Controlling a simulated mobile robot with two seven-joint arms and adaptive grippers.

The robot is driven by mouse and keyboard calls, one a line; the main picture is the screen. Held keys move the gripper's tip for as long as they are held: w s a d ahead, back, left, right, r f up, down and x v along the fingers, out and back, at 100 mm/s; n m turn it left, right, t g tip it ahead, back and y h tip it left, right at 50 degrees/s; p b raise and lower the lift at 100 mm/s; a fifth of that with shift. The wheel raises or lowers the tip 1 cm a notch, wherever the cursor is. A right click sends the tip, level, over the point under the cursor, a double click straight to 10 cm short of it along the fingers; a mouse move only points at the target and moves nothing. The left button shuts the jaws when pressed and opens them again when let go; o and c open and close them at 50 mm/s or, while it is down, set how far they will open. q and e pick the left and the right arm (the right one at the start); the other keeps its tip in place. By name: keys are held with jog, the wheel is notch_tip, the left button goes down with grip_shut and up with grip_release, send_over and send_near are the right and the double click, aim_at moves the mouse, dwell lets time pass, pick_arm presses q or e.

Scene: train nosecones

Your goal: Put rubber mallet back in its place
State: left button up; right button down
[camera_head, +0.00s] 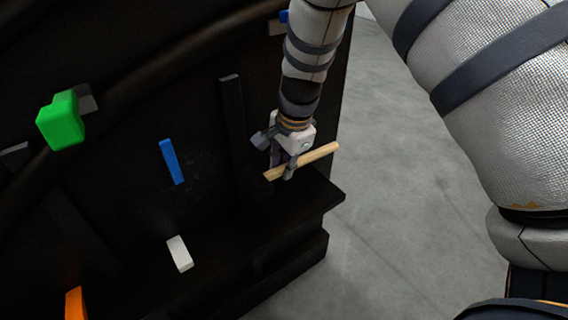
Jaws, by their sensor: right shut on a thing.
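My right gripper (281,171) comes down from the top of the head view and is shut on a light wooden handle (321,154). I take this to be the rubber mallet's handle. It lies slantwise in the jaws, its right end higher than its left. No mallet head can be made out against the dark background. The handle appears in front of or just above the right end of a black ledge (300,204); I cannot tell whether they touch. My left gripper is not in view.
A black panel (125,130) fills the left. On it show a green block (60,121), a blue bar (171,161), a white block (180,253) and an orange piece (75,302). A dark upright bar (232,120) stands left of the gripper. Grey floor (400,230) is open at right.

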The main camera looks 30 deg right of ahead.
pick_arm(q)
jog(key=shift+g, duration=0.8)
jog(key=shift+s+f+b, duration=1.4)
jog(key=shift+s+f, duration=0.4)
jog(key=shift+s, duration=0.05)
pick_arm(e)
jog(key=shift+s+f+x, duration=0.1)
jog(key=shift+s+x, duration=0.35)
jog(key=shift+x, duration=1.7)
jog(key=shift+s+f+x, duration=0.1)
jog(key=shift+s+x, duration=0.35)
jog(key=shift+x, duration=1.7)
jog(key=shift+s+f+x, duration=0.1)
jog(key=shift+s+x, duration=0.35)
jog(key=shift+x, duration=1.7)
jog(key=shift+d, duration=0.1)
jog(key=c, duration=1.4)
grip_release()
jog(key=v, duration=1.2)
